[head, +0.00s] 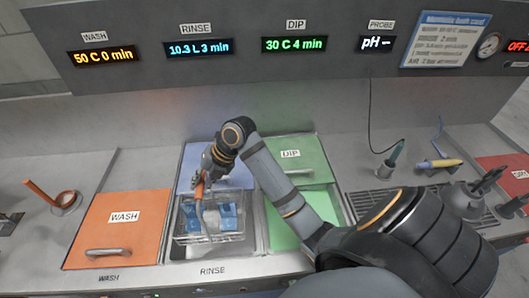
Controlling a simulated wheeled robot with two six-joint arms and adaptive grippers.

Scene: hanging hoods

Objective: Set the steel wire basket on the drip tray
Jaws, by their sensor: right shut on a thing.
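The steel wire basket (208,238) is at the rinse station, over or in the open rinse basin, with blue pieces (229,217) inside it. I cannot tell how deep it sits. My right gripper (199,189) is above the basket, shut on its upright orange-brown handle (199,204). The jaws are small in the picture. The drip tray (365,207) appears as a dark slatted grate on the counter to the right of the dip station, partly hidden behind my right arm.
The orange wash lid (120,230) is closed at left. The rinse lid (190,163) is slid back; the green dip station (283,229) lies between basket and grate. Dark vessels (466,200) stand at the grate's right. A probe (397,152) and yellow tool (438,164) lie behind.

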